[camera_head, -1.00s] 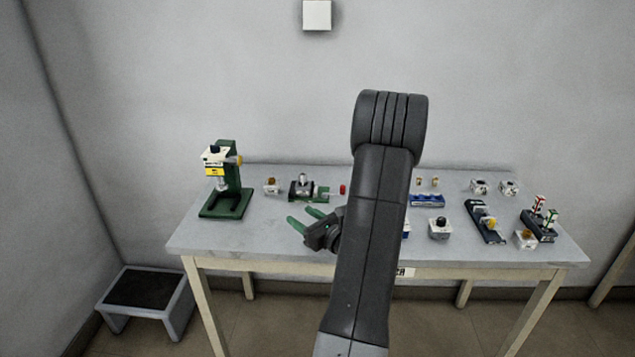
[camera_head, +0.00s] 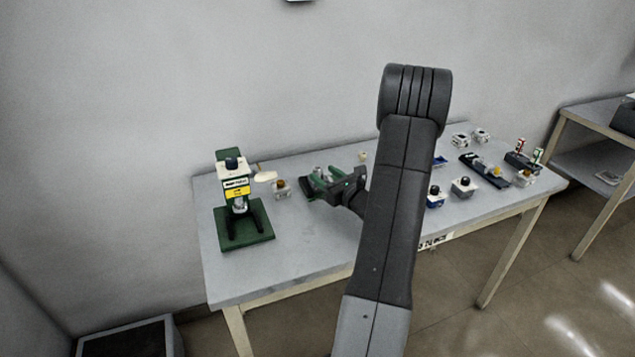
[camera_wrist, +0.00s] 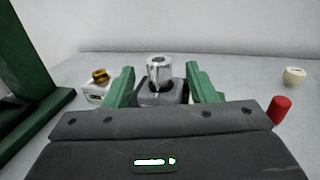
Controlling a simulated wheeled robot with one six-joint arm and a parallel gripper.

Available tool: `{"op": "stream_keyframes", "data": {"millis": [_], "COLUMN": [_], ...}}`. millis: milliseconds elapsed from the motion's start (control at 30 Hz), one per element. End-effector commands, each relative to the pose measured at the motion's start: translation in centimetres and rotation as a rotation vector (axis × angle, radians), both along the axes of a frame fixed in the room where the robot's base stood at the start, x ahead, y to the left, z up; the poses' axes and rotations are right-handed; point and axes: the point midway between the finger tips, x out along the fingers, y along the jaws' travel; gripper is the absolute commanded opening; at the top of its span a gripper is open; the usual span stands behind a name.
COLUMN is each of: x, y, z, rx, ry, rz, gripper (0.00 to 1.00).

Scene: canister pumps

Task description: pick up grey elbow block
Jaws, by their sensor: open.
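The grey elbow block (camera_wrist: 158,95), a dark grey body with a shiny silver cylindrical fitting on top, is between and a little beyond my green fingers in the wrist view. Its lower part is hidden by my gripper body. My gripper (camera_wrist: 159,80) is open, with one finger on each side of the block; I cannot tell if either touches it. In the head view my gripper (camera_head: 322,181) is low over the table, left of my arm. The block (camera_head: 320,172) shows only in part there, among the fingers.
A green stand (camera_head: 246,225) with a yellow label is left on the table (camera_head: 300,255). A white block with a brass top (camera_head: 281,189) sits between it and my gripper. A red cylinder (camera_wrist: 280,109) is close right. Several blocks and fixtures stand farther right.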

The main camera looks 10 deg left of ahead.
Motion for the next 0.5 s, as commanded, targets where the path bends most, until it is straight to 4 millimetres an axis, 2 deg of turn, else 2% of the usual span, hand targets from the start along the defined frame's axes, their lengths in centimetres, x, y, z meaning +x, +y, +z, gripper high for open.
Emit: {"op": "stream_keyframes", "data": {"millis": [233, 500], "x": [1.2, 3.7], "y": [1.5, 4.4], "z": [0.1, 0.2], "rx": [0.001, 0.001], "ry": [0.001, 0.001], "rz": [0.001, 0.001], "gripper": [0.51, 0.51]}}
